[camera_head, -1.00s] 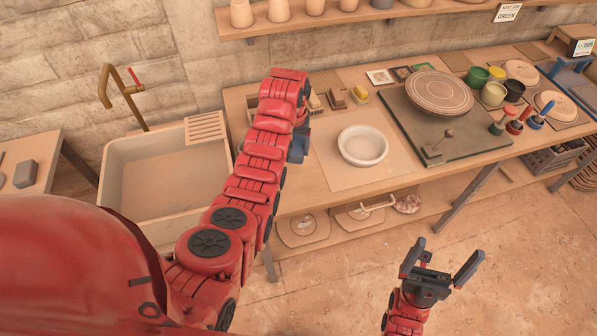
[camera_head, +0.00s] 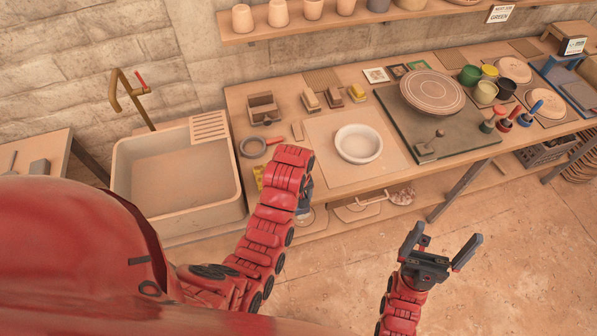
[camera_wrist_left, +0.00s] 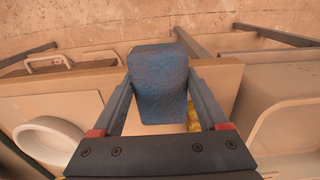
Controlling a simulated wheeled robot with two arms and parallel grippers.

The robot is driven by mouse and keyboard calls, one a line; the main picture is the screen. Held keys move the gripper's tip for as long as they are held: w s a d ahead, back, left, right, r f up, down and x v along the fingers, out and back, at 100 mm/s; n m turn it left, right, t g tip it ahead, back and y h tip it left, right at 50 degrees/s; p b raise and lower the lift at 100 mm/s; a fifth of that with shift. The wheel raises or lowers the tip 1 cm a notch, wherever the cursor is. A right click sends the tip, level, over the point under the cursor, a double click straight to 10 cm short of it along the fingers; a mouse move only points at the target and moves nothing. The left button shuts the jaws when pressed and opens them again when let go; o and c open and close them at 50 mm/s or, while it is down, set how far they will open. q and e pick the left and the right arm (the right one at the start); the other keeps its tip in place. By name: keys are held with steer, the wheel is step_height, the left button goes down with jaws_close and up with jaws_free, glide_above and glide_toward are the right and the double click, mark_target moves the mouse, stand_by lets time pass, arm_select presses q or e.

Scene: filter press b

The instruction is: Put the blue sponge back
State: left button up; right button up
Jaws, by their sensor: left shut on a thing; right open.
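The blue sponge (camera_wrist_left: 158,85) shows large in the left wrist view, upright between the two fingers of my left gripper, which is shut on it. In the head view my left gripper (camera_head: 306,196) is mostly hidden behind its red arm, near the workbench's front edge, left of the white bowl (camera_head: 359,144). I cannot make out the sponge clearly there. My right gripper (camera_head: 440,245) is open and empty, over the floor in front of the bench.
The sink (camera_head: 180,185) stands left of the workbench. A brown holder (camera_head: 263,107), a grey ring (camera_head: 253,147) and small blocks (camera_head: 310,100) lie on the bench's left part. The turntable (camera_head: 432,90) and coloured pots (camera_head: 485,92) stand further right.

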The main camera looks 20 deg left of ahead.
arm_select(q)
steer(key=w+a+b, duration=0.1)
steer(key=w+b, duration=0.2)
steer(key=w+a+f+b, duration=0.1)
steer(key=w+b, duration=0.3)
steer(key=w+a+f+b, duration=0.1)
steer(key=w+b, duration=0.2)
steer(key=w, duration=0.1)
steer(key=shift+b, duration=0.3)
steer(key=shift+w+a+r+p, duration=0.15)
steer(key=shift+w+r+p, duration=0.3)
steer(key=shift+p, duration=0.3)
steer(key=shift+w+a, duration=0.1)
steer(key=shift+w, duration=0.1)
steer(key=shift+w+a, duration=0.1)
steer(key=shift+w, duration=0.25)
steer(key=shift+f+p, duration=0.1)
steer(key=shift+p, duration=0.2)
step_height(320, 180, down, 3)
steer(key=shift+r+p, duration=0.1)
steer(key=shift+p, duration=0.85)
steer(key=shift+f, duration=0.4)
